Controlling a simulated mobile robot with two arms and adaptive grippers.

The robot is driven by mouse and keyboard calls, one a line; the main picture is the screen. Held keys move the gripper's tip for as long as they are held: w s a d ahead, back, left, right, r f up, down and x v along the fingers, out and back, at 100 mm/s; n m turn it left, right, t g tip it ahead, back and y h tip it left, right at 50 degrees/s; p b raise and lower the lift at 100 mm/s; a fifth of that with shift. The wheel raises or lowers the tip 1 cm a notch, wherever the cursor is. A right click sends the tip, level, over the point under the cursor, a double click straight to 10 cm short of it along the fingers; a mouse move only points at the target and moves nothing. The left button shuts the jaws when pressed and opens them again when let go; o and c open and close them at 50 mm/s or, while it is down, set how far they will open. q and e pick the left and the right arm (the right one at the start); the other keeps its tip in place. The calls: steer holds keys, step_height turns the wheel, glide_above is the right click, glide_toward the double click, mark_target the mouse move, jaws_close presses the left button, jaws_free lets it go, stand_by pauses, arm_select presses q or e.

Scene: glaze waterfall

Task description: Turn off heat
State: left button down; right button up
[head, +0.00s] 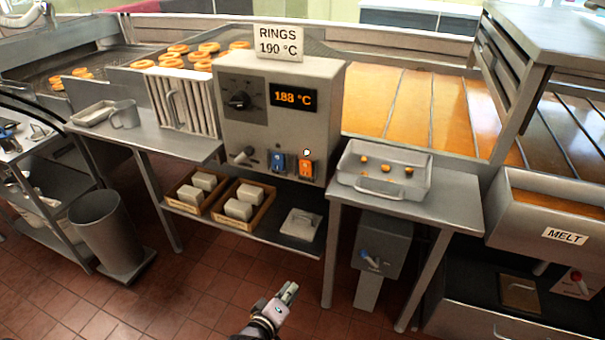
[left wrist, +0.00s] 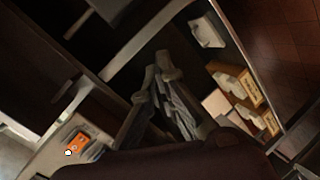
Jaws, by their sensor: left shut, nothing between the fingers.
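The grey heat control box (head: 283,125) stands at the back middle of the counter. It has a black dial (head: 239,100), a display (head: 293,97) reading 188 °C, a blue switch (head: 277,161) and an orange switch (head: 306,167). A small pale lamp (head: 307,152) shows just above the orange switch. The orange switch also shows at lower left in the left wrist view (left wrist: 79,143). My left gripper (head: 289,290) is shut and empty, well below and in front of the box, apart from it. My right gripper is not in view.
A sign (head: 282,41) reads RINGS 190 °C. A metal tray (head: 383,171) stands on the right counter. Wooden crates (head: 239,205) with pale blocks sit on the lower shelf. A grey bin (head: 106,234) stands at left. The tiled floor in front is clear.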

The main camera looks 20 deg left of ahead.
arm_select(q)
steer(key=w+a+r+n+t, duration=0.1)
steer(key=r+n+t, duration=0.1)
steer(key=r, duration=1)
steer(key=w+a+r+n+t+y, duration=0.1)
steer(key=w+a+r+n+t, duration=0.1)
steer(key=r, duration=1)
steer(key=shift+w+n+t, duration=0.15)
steer(key=shift+n+t, duration=0.65)
steer(key=shift+n, duration=0.3)
steer(key=shift+r, duration=0.1)
steer(key=p, duration=0.2)
glide_toward(306, 167)
steer(key=w, duration=0.5)
steer(key=shift+w+r, duration=0.2)
steer(key=shift+r, duration=0.2)
steer(key=shift+w, duration=0.85)
